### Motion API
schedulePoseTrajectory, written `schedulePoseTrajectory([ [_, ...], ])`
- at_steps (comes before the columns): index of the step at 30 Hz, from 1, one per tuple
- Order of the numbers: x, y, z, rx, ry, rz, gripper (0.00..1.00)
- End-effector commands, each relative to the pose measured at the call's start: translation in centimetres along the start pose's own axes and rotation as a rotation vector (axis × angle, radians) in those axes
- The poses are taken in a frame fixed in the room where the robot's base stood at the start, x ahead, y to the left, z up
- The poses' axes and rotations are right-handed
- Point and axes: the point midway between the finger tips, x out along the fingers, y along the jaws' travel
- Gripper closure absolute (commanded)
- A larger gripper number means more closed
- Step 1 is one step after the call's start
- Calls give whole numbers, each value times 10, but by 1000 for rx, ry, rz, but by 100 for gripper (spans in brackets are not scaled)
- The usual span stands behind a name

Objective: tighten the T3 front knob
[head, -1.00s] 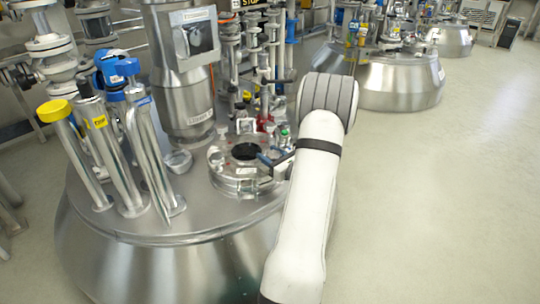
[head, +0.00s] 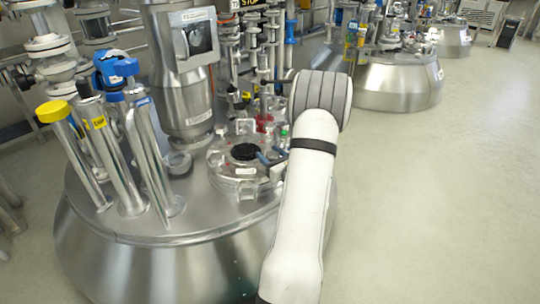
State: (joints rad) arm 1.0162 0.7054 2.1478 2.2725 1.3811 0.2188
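The round manway hatch (head: 218,178) sits on top of the near steel vessel (head: 150,262), with a dark round opening or glass at its middle. Small clamp fittings stand around its rim; a clear one (head: 221,131) is at the back left. A pale patch, label or fitting, shows at the front of the hatch, too small to tell apart, so I cannot single out the front knob. My gripper (head: 268,158) is at the right side of the hatch, with a bluish finger over its rim. My arm's wrist hides most of it, so its opening and any contact cannot be told.
Steel tubes with yellow and blue caps (head: 125,155) rise at the left of the vessel top. A tall steel column (head: 185,100) stands behind the hatch, with several valves and pipes beside it. Other vessels (head: 400,82) stand further back. The floor at the right is clear.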

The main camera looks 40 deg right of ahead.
Motion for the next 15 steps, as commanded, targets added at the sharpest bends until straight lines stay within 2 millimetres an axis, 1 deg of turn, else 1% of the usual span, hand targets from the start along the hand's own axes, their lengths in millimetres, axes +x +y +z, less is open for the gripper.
schedulePoseTrajectory([
  [1,0,0,0,0,0,0,46],
  [6,0,0,0,0,0,0,32],
  [12,0,0,0,0,0,1,32],
  [15,-4,0,1,1,0,0,32],
])
